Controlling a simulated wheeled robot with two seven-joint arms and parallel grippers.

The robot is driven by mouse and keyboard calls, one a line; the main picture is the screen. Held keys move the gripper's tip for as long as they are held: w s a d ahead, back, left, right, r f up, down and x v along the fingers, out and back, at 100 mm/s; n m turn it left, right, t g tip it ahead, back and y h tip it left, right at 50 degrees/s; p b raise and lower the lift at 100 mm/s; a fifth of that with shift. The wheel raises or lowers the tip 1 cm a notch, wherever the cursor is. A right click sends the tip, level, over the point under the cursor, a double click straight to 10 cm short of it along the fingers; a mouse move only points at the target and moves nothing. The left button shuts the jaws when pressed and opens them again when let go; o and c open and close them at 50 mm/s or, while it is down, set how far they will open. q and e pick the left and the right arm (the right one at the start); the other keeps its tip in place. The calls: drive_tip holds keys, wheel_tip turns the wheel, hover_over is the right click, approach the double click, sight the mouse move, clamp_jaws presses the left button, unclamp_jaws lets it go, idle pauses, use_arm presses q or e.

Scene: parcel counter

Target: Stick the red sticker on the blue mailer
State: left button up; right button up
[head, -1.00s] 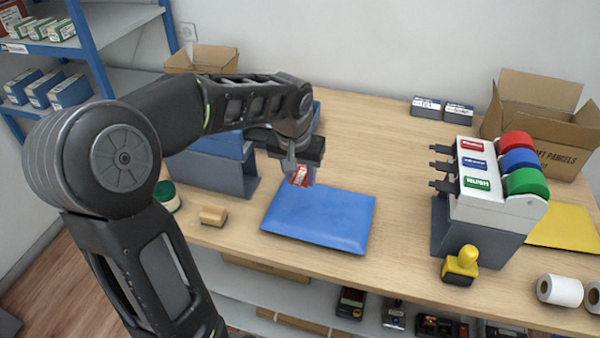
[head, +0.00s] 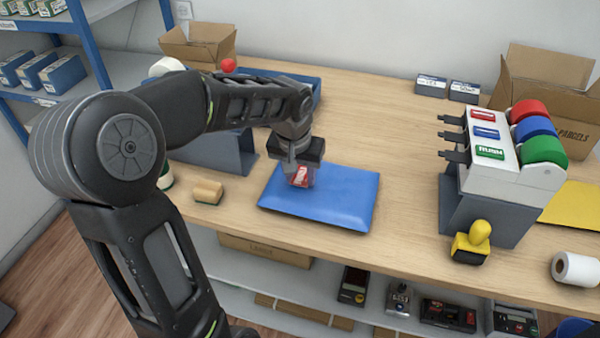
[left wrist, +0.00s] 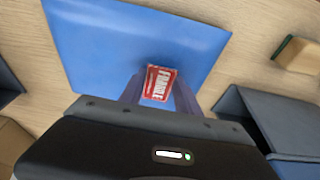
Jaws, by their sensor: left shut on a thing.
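The blue mailer (head: 335,200) lies flat on the wooden counter in the middle of the head view. It also fills the upper left of the left wrist view (left wrist: 110,45). My left gripper (head: 301,178) is over the mailer's left part, pointing down. It is shut on the red sticker (head: 300,175), which reads FRAGILE in the left wrist view (left wrist: 158,83). I cannot tell whether the sticker touches the mailer or is just above it. My right gripper is not in view.
A label dispenser (head: 490,170) with red, blue and green rolls stands at the right. A yellow-handled stamp (head: 472,243) is before it. A yellow mailer (head: 570,215) and an open carton (head: 545,95) lie farther right. The counter between mailer and dispenser is clear.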

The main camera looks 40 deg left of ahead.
sight(298, 184)
use_arm(q)
drive_tip(key=o, duration=0.8)
drive_tip(key=shift+p+v, duration=1.8)
drive_tip(key=shift+v, duration=1)
drive_tip(key=p+v, duration=0.1)
drive_tip(key=v, duration=0.1)
drive_tip(key=p+v, duration=0.2)
drive_tip(key=v, duration=0.1)
drive_tip(key=w+p+v, duration=0.1)
drive_tip(key=p+v, duration=0.1)
drive_tip(key=shift+a+r, duration=0.2)
drive_tip(key=shift+r, duration=0.35)
